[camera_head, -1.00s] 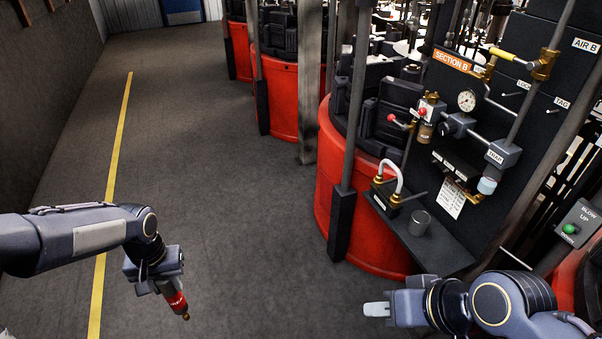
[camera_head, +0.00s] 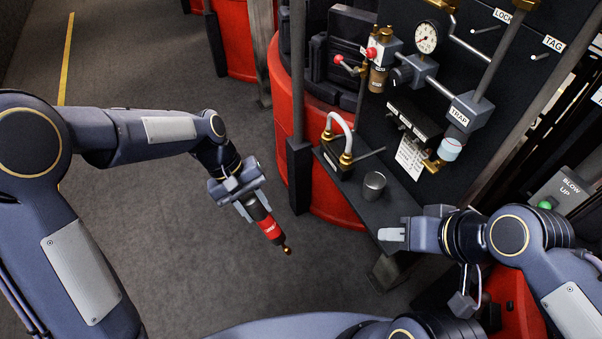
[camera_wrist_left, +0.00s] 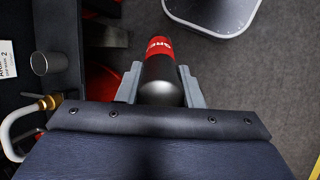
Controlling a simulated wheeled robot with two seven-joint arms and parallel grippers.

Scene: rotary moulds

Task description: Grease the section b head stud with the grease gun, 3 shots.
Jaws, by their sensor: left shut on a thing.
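The grease gun (camera_head: 269,227) is dark with a red band and a brass tip pointing down and right. My left gripper (camera_head: 254,208) is shut on it and holds it over the floor, left of the machine's shelf and apart from it. The left wrist view shows the gun (camera_wrist_left: 161,70) between both fingers. A black block (camera_head: 337,160) with brass fittings and a white looped hose stands on the shelf; I cannot tell which part is the head stud. My right gripper (camera_head: 392,234) is at the shelf's front end, seemingly empty; its finger gap is not visible.
The shelf (camera_head: 400,200) carries a grey metal cup (camera_head: 374,185). Behind it a dark panel holds a gauge (camera_head: 426,38), valves and pipes. A dark post (camera_head: 299,175) stands before the red machine base (camera_head: 335,205). Floor to the left is clear.

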